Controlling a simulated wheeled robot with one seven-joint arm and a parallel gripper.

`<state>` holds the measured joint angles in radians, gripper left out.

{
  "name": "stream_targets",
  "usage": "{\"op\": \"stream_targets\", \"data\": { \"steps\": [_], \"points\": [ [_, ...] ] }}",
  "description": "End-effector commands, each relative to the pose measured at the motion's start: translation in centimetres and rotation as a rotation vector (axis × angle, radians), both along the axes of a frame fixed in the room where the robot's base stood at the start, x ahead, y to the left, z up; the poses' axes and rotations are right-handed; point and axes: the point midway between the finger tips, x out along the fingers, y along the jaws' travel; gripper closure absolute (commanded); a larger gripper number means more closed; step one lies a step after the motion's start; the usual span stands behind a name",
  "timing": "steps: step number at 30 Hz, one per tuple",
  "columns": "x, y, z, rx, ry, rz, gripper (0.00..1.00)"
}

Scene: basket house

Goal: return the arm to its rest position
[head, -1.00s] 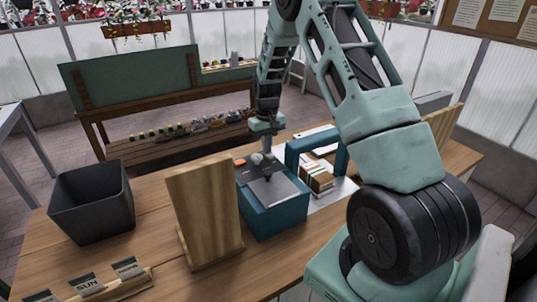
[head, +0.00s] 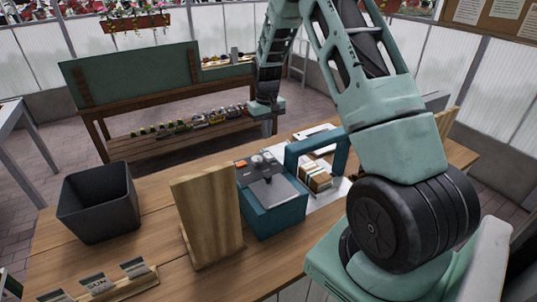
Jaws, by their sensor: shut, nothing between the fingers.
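My gripper (head: 267,128) hangs at the end of my raised green arm, above the far edge of the wooden table (head: 150,265). It points down, behind the teal box with the grey top (head: 272,212) in this view. It is shut with nothing in it and stands clear of the box. The fingers are small in the head view and partly merge with the background.
A black bin (head: 98,205) stands at the left of the table. An upright wooden board (head: 207,218) is beside the teal box. A teal handle-like frame (head: 318,150) and stacked packets (head: 316,178) are to the right. A labelled rack (head: 110,285) lies in front.

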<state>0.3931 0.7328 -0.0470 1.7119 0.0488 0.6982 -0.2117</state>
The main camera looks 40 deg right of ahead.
Motion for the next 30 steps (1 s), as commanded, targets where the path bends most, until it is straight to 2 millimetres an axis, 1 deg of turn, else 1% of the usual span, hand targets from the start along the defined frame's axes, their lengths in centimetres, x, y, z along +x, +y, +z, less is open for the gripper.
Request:
{"op": "stream_targets", "data": {
  "steps": [12,14,16,17,20,21,23,24,27,30],
  "points": [
    [0.0,0.0,-0.1,0.000,0.000,0.000,1.00],
    [-0.1,0.3,0.2,-0.001,-0.003,0.004,1.00],
    [-0.3,1.4,0.9,-0.004,-0.012,0.014,1.00],
    [-0.5,2.2,1.4,-0.006,-0.018,0.021,1.00],
    [-1.8,5.8,3.7,-0.014,-0.048,0.055,1.00],
    [-2.7,7.6,4.6,-0.018,-0.062,0.073,1.00],
    [-4.4,10.3,6.1,-0.025,-0.087,0.100,1.00],
    [-5.6,11.9,6.9,-0.027,-0.105,0.116,1.00],
    [-8.7,15.4,8.4,-0.032,-0.142,0.155,1.00],
    [-11.7,18.0,9.3,-0.032,-0.171,0.189,1.00]
  ]
}}
